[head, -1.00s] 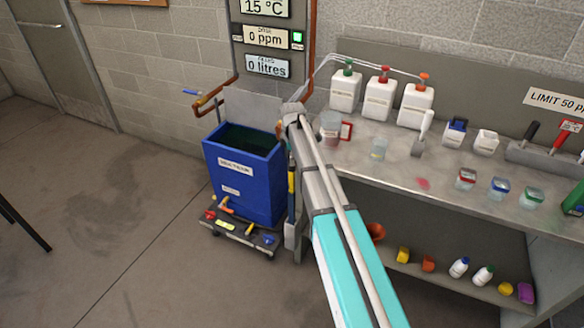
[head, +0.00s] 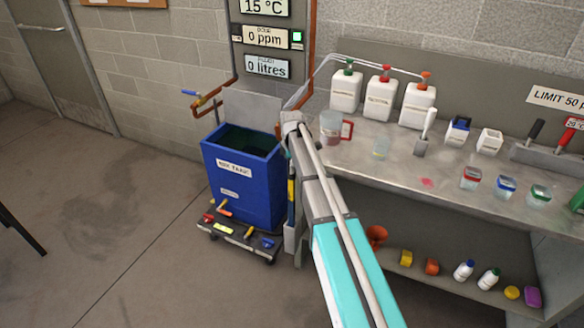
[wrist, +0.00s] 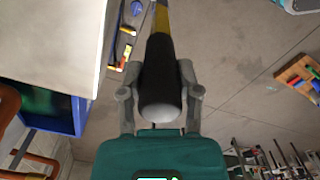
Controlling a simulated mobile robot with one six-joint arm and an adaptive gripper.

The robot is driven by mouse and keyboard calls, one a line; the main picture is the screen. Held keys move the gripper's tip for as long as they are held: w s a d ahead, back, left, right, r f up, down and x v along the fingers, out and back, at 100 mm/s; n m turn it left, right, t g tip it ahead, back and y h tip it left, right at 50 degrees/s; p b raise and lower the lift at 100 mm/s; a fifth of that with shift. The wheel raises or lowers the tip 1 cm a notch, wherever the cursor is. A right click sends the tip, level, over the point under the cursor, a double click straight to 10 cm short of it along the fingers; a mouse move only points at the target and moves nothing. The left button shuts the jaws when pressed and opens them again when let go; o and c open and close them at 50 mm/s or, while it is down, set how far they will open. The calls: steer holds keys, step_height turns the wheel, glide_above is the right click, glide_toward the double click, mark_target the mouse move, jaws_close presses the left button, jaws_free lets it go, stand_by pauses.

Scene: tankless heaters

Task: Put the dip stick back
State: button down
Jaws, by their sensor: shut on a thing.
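The dip stick has a black handle (wrist: 160,85) with a yellow section above it in the wrist view. My gripper (wrist: 158,72) is shut on the handle, one finger on each side. In the head view, a yellow and dark length of the stick (head: 291,190) hangs upright just right of the blue mix tank (head: 238,185), beside my arm. The gripper itself is hidden behind my arm there. The stick's lower end is hard to make out, and I cannot tell whether it touches anything.
The tank stands on a low cart (head: 238,238) with coloured handles. Copper pipes (head: 208,102) rise behind it. The grey bench (head: 400,165) at right holds bottles, a jug (head: 331,128) and several small cups. A lower shelf holds caps and small bottles. Floor at left is clear.

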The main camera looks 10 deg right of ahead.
steer(key=shift+f, duration=0.1)
steer(key=shift+c, duration=1.5)
jaws_free()
step_height(320, 180, up, 12)
steer(key=p, duration=1.2)
steer(key=s+m, duration=1.6)
steer(key=s, duration=1.3)
